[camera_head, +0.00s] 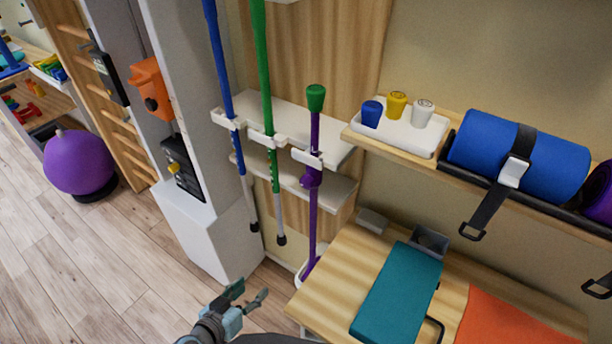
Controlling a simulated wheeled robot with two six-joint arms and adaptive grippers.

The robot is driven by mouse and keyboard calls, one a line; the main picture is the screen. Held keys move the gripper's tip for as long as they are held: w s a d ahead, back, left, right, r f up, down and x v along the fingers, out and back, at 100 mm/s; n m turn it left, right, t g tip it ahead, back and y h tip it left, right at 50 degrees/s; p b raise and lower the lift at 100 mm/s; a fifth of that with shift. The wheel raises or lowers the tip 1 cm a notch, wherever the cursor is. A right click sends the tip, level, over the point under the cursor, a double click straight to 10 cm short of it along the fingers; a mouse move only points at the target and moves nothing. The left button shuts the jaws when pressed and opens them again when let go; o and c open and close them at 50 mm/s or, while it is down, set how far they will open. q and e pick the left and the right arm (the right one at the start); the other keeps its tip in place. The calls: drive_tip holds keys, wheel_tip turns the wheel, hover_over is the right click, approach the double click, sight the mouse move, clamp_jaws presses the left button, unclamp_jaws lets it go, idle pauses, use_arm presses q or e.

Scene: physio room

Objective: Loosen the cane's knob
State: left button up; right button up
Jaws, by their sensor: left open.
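A purple cane (313,217) with a green top (316,97) stands upright in a white clip of the wall rack. A purple knob (311,178) sits on its shaft just below the clip. Two more poles hang to its left, a blue one (219,60) and a green one (262,62). My left gripper (251,292) is at the bottom of the view, open and empty. It is lower and to the left of the cane, apart from it. My right gripper does not show.
A wooden table (341,262) with a teal pad (398,293) and an orange pad (510,322) stands right of the cane. A shelf above holds a white tray (437,124) of cups and a blue roll (520,160). A white cabinet (207,235) stands left. Floor at lower left is clear.

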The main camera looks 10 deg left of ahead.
sight(304, 186)
use_arm(q)
drive_tip(key=w+d+r+m+t+h+p, duration=0.1)
drive_tip(key=w+d+r+t+h, duration=0.1)
drive_tip(key=r, duration=1)
drive_tip(key=w+d+r+m+t+h+p, duration=0.1)
drive_tip(key=w+d+r+t+h, duration=0.15)
drive_tip(key=r, duration=0.85)
drive_tip(key=shift+n+y, duration=0.3)
drive_tip(key=shift+y, duration=0.15)
drive_tip(key=p+x, duration=0.3)
drive_tip(key=x, duration=0.9)
drive_tip(key=shift+w+d, duration=0.15)
drive_tip(key=shift+d, duration=0.05)
drive_tip(key=shift+w+d, duration=0.2)
drive_tip(key=shift+w, duration=0.3)
clamp_jaws()
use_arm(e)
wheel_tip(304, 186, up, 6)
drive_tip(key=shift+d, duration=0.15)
